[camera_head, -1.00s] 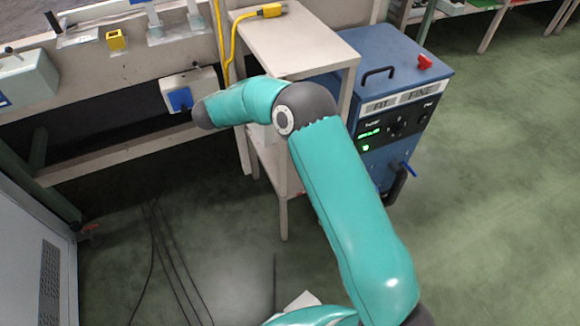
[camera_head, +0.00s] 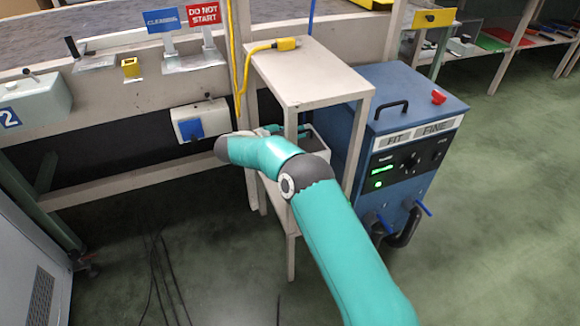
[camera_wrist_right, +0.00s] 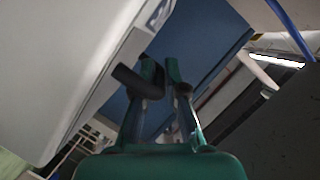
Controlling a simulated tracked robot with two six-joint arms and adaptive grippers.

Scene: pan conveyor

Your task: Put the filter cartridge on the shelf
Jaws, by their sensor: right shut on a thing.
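My right arm reaches forward to the beige stand (camera_head: 318,75), and its gripper (camera_head: 290,131) is largely hidden under the stand's top. In the right wrist view the gripper (camera_wrist_right: 165,75) has its teal fingers close together, shut on a dark grey cylindrical piece (camera_wrist_right: 133,80). This may be the filter cartridge, but the picture is too dark to be sure. The stand has a lower shelf (camera_head: 279,212), mostly behind my arm. A grey box-like thing (camera_head: 316,150) shows below the stand's top. My left gripper is not in view.
A blue cabinet (camera_head: 402,108) with knobs and a black handle stands close right of the stand. A yellow connector (camera_head: 286,44) and its cable lie on the stand's top. A bench with a white-and-blue socket (camera_head: 200,121) is at left. Floor at right is free.

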